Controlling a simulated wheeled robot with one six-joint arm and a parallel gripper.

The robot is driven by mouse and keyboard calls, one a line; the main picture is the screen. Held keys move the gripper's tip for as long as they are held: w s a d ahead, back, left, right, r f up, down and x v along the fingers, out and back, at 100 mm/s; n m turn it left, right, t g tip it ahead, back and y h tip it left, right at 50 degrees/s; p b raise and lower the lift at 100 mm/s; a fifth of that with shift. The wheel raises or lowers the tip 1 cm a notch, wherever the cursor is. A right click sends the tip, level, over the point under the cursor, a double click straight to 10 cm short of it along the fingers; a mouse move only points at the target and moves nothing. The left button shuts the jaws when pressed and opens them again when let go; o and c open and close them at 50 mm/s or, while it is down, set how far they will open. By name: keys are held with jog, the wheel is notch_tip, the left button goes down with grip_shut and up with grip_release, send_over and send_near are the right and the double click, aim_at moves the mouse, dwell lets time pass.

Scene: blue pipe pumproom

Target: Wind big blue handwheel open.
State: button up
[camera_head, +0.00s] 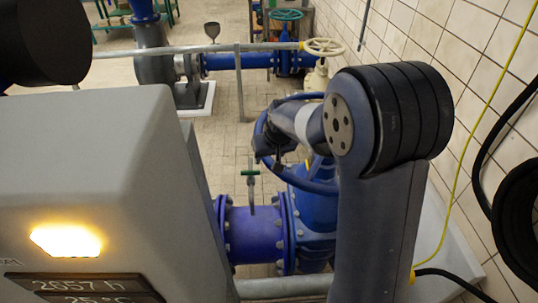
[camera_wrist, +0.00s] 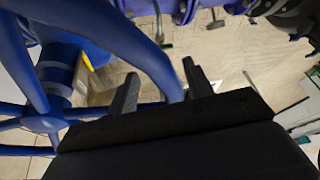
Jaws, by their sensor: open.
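The big blue handwheel (camera_head: 318,186) stands on a blue valve in the middle of the head view, partly hidden behind my arm. In the wrist view its thick rim (camera_wrist: 135,38) sweeps from the upper left down towards my gripper, with spokes and hub (camera_wrist: 55,75) at the left. My gripper (camera_wrist: 160,76) is open, its two dark fingers apart, and the rim appears between them. Whether either finger touches the rim I cannot tell. In the head view my gripper (camera_head: 268,150) is a small dark shape at the wheel's left side.
A blue flanged pipe (camera_head: 252,232) with a small green-handled valve (camera_head: 250,173) lies left of the wheel. A cream handwheel (camera_head: 324,46) and a teal handwheel (camera_head: 286,15) stand farther back. A tiled wall and black hose (camera_head: 515,215) are at the right. A grey rail (camera_head: 285,287) crosses in front.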

jog(key=shift+c, duration=0.3)
grip_shut()
jog(key=shift+s, duration=0.1)
